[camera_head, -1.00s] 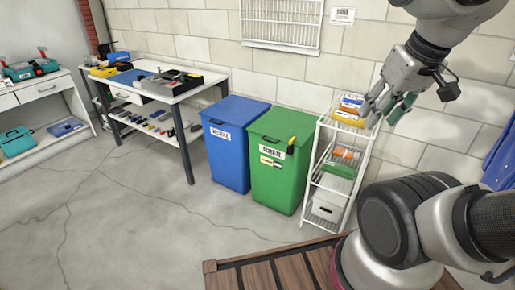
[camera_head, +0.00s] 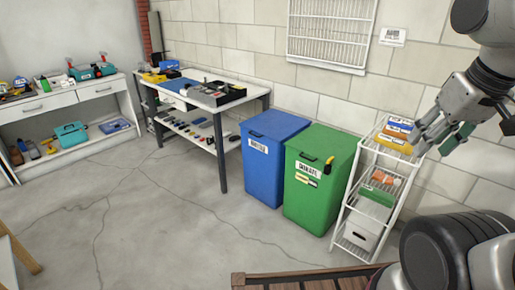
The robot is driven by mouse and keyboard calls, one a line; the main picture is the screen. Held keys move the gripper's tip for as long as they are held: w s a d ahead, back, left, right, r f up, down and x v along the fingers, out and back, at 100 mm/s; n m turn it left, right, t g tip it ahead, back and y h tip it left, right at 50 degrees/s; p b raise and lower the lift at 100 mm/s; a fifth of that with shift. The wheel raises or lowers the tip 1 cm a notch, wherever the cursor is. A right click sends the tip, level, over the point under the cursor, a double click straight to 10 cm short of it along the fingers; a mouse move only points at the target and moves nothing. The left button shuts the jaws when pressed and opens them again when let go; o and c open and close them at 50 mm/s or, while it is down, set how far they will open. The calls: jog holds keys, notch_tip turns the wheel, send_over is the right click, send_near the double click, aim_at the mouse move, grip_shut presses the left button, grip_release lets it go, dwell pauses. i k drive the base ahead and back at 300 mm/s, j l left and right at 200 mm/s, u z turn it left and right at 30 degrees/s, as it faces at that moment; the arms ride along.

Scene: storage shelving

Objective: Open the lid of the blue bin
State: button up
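The blue bin (camera_head: 263,175) stands on the floor against the block wall, left of the green bin. Its blue lid (camera_head: 275,126) is closed, with a dark handle recess near the front edge and a white label below on the front. My gripper (camera_head: 428,143) is at the upper right, in front of or above the white wire rack, well to the right of the blue bin. It touches neither bin. Its fingers look spread, but the overlap with the rack's boxes makes it unclear whether they are open.
The green bin (camera_head: 318,190) stands right beside the blue bin. The white wire rack (camera_head: 350,218) with boxes is right of it. A workbench (camera_head: 223,160) with tools is to the left. A wooden pallet-like edge (camera_head: 300,280) lies in front. Open floor (camera_head: 150,225) lies front left.

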aim_at(278, 126)
jog(key=i+u, duration=0.2)
jog(key=i, duration=0.3)
jog(key=i+l+u, duration=0.2)
jog(key=i, duration=0.3)
jog(key=i+l+u, duration=0.2)
jog(key=i, duration=0.3)
jog(key=i+l+u, duration=0.2)
jog(key=i, duration=0.3)
